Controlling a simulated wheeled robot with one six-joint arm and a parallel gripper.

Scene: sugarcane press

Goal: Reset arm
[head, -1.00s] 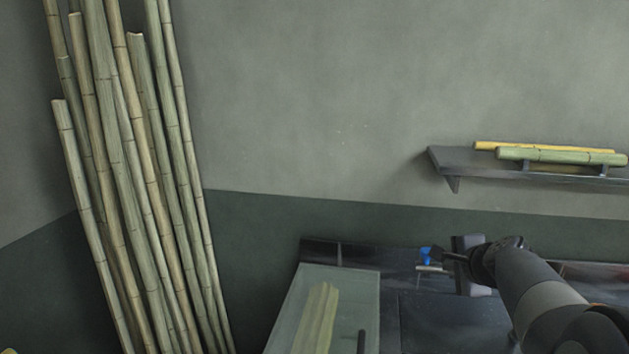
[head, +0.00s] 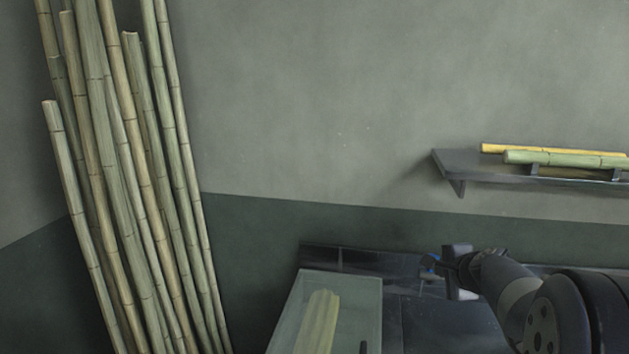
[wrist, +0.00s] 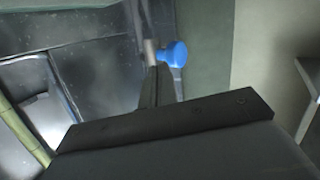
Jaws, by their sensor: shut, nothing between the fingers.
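My gripper (head: 440,265) is over the dark metal counter (head: 440,325) at the lower right of the head view, with my arm reaching in from the right. It is shut with nothing held. In the wrist view the blue part (wrist: 171,54) looks like a rounded knob with a stem, just beyond my gripper (wrist: 152,75). I cannot tell whether the fingers touch it.
A pale translucent bin (head: 369,296) with split cane (head: 318,320) stands left of my gripper. A wall shelf (head: 480,172) holding cane pieces (head: 565,159) is above at the right. Tall cane poles (head: 120,170) lean on the wall at the left. The wall between is bare.

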